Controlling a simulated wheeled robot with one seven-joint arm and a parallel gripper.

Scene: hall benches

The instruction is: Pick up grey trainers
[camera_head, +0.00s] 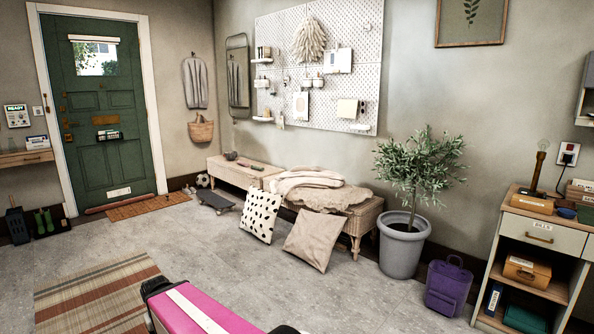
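A small pale grey pair that looks like the trainers (189,190) sits on the floor by the wall, between the doormat and a football. It is far off and too small to make out clearly. A pink and black part at the bottom edge seems to be my own arm. My gripper is not in view, so I cannot see its fingers or whether it holds anything.
A skateboard (215,201) lies before the wicker benches (360,222). Two cushions (309,240) lean on the benches. A potted plant (402,252), purple backpack (447,287) and shelf unit (541,241) stand at right. The doormat (139,208) and striped rug (95,297) lie left. The middle floor is clear.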

